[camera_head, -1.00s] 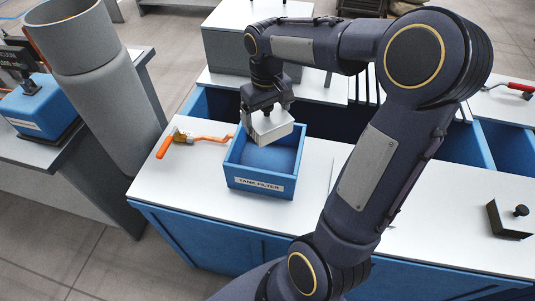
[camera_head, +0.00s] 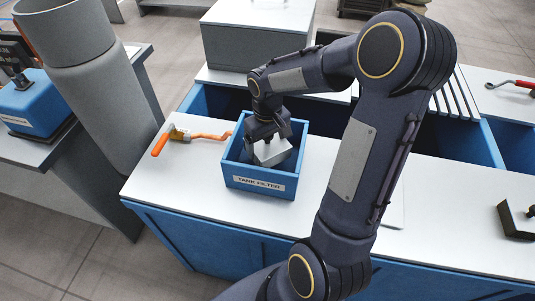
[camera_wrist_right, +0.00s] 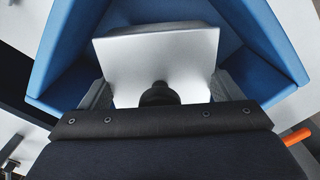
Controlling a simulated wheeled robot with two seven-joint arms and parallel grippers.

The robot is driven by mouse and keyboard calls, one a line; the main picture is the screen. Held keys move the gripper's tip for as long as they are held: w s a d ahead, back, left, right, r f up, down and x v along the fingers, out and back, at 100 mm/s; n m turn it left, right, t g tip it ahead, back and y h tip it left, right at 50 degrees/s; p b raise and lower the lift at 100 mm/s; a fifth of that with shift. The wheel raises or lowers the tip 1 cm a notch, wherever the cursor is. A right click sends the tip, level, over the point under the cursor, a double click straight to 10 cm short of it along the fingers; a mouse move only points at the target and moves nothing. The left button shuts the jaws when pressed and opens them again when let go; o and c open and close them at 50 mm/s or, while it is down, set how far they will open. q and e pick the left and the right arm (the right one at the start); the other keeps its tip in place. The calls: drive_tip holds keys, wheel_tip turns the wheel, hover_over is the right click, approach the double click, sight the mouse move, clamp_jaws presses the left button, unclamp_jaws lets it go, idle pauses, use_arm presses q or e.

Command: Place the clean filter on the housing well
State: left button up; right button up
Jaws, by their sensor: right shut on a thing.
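A pale grey block-shaped filter (camera_head: 271,152) is held in my right gripper (camera_head: 266,138), which is shut on it. In the head view the filter is inside the upper part of the blue open box labelled TANK FILTER (camera_head: 258,182), slightly tilted. In the right wrist view the filter (camera_wrist_right: 160,62) sits between the two fingers, with a dark knob at its near edge and the blue walls (camera_wrist_right: 262,40) around it. Whether it touches the box floor is hidden. My left gripper is not in view.
An orange-handled valve tool (camera_head: 190,138) lies left of the box on the white bench top (camera_head: 440,210). A large grey pipe (camera_head: 85,70) stands at the left. A grey box (camera_head: 257,35) is behind. A red-handled tool (camera_head: 512,84) and black bracket (camera_head: 518,217) lie at right.

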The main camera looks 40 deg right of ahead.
sight(267, 153)
drive_tip(key=shift+f, duration=2.1)
drive_tip(key=shift+f, duration=0.1)
drive_tip(key=shift+f, duration=0.2)
drive_tip(key=o, duration=0.9)
drive_tip(key=shift+r, duration=0.1)
drive_tip(key=shift+o, duration=0.2)
